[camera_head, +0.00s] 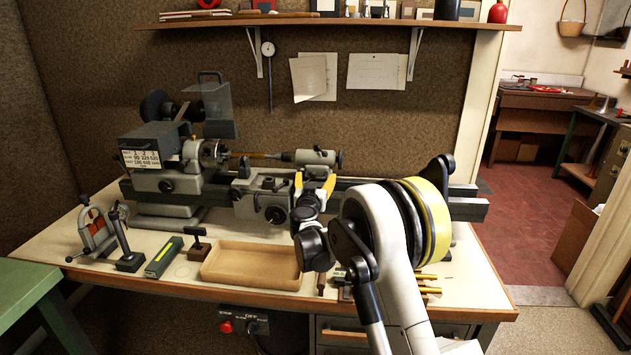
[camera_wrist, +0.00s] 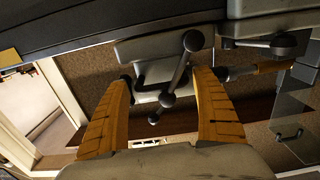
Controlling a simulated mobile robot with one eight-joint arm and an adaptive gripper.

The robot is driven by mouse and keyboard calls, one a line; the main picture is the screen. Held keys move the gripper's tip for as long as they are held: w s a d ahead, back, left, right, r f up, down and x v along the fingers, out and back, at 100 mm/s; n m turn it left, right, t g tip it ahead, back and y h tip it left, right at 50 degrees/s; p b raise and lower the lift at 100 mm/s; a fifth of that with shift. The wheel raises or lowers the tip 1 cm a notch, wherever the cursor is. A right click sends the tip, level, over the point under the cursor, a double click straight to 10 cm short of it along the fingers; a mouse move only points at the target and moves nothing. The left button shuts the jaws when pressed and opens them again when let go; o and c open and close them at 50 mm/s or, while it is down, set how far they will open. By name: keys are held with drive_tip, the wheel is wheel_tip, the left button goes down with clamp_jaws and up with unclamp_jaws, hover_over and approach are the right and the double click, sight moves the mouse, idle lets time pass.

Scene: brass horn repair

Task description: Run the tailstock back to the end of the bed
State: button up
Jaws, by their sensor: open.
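The tailstock (camera_head: 312,157) is a grey casting on the lathe bed (camera_head: 462,207), near the middle, right of the carriage (camera_head: 262,198). A thin brass-coloured rod (camera_head: 256,155) lies between it and the chuck (camera_head: 210,153). My gripper (camera_head: 315,184) is open in front of the tailstock, yellow fingers pointing at it. In the wrist view, which looks upside down, my gripper's fingers (camera_wrist: 160,95) stand on either side of a dark ball-ended lever (camera_wrist: 181,70) in front of the tailstock body (camera_wrist: 150,50). I cannot tell whether either finger touches it. My forearm hides part of the bed.
The bed runs clear to its right end. A wooden tray (camera_head: 252,265), a green box (camera_head: 164,257) and small tools lie along the bench front. Brass rods (camera_head: 428,283) lie beside my arm.

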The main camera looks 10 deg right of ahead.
drive_tip(key=c, duration=1.2)
drive_tip(key=s+d, duration=0.4)
drive_tip(key=d, duration=0.9)
drive_tip(key=s+d, duration=0.5)
drive_tip(key=d, duration=0.9)
drive_tip(key=s+d+b, duration=0.1)
drive_tip(key=s+d, duration=0.3)
drive_tip(key=d, duration=0.9)
drive_tip(key=shift+s+d, duration=0.15)
drive_tip(key=shift+d, duration=0.1)
drive_tip(key=shift+c, duration=0.3)
drive_tip(key=o, duration=1.3)
drive_tip(key=shift+c, duration=0.2)
drive_tip(key=v, duration=1.2)
drive_tip(key=shift+r, duration=0.1)
